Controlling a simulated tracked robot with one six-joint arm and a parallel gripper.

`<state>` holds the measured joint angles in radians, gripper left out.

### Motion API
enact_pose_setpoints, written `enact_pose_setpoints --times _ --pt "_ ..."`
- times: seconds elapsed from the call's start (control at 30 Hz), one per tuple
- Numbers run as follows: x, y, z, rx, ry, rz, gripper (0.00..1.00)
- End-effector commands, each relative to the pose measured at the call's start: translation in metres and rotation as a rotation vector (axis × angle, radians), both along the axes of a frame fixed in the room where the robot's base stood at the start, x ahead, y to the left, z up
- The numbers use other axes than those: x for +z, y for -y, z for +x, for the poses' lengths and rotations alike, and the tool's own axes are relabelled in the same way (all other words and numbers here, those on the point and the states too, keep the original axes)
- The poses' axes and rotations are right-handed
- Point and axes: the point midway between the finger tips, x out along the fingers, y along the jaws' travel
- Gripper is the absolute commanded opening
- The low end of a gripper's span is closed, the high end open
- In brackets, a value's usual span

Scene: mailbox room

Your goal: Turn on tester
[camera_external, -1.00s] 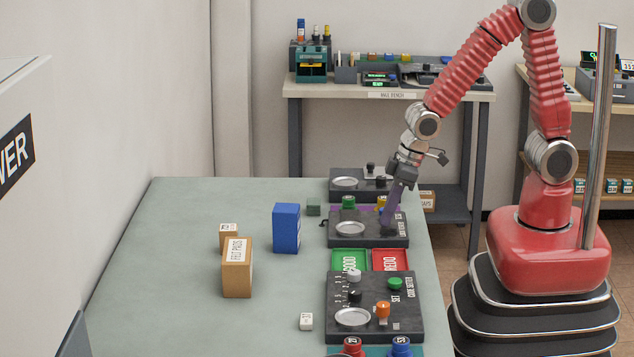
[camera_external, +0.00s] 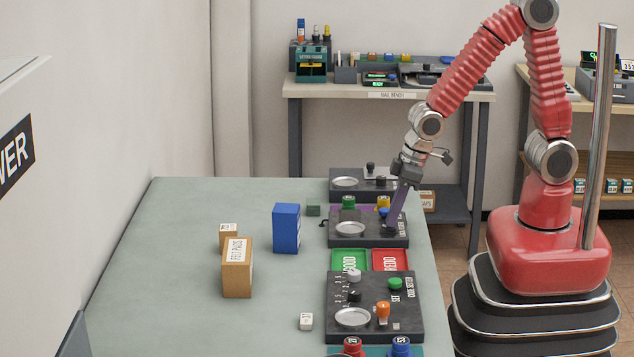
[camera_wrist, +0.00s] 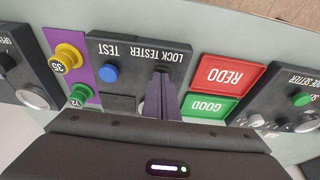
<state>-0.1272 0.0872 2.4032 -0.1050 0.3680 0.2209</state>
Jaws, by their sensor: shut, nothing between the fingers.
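The lock tester (camera_external: 340,240) is a dark box with a round metal dish, on the right side of the table. In the wrist view, the tester (camera_wrist: 135,45) bears the labels "LOCK TESTER" and "TEST". A blue button (camera_wrist: 108,73) sits by "TEST"; the button (camera_external: 384,211) also shows in the external view. My gripper (camera_external: 391,224) is shut and empty, its purple fingers pointing down at the tester's right part, near its lettering. In the wrist view my gripper (camera_wrist: 161,75) hides the surface under its tips; I cannot tell whether they touch it.
A blue box (camera_external: 286,228) and a felt pads box (camera_external: 237,268) stand to the left.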

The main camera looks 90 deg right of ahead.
Motion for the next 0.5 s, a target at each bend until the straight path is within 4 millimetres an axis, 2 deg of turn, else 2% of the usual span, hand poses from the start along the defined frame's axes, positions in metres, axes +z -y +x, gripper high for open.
enact_pose_setpoints --times 0.5 --pt "0.0049 -0.0001 -0.0012 0.001 0.003 0.0 0.0"
